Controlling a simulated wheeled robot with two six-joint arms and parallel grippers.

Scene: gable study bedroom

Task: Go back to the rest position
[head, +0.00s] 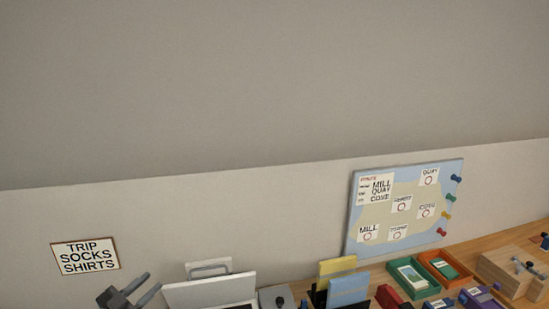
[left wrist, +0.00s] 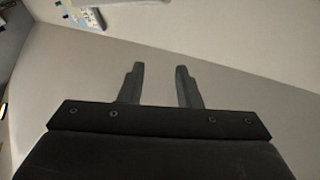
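My left gripper (head: 143,286) shows at the bottom left of the head view, below and right of the TRIP SOCKS SHIRTS sign. Its two dark fingers are spread apart. In the left wrist view the same gripper (left wrist: 160,70) is open, with nothing between its fingers and bare wall beyond. My right gripper does not show in either view.
A white open case (head: 210,291) stands right of my left gripper. A map board (head: 405,208) leans on the wall. Yellow and blue upright items (head: 348,288), a green tray (head: 393,270), an orange tray (head: 437,258) and a wooden block (head: 508,275) crowd the desk. The wall above is clear.

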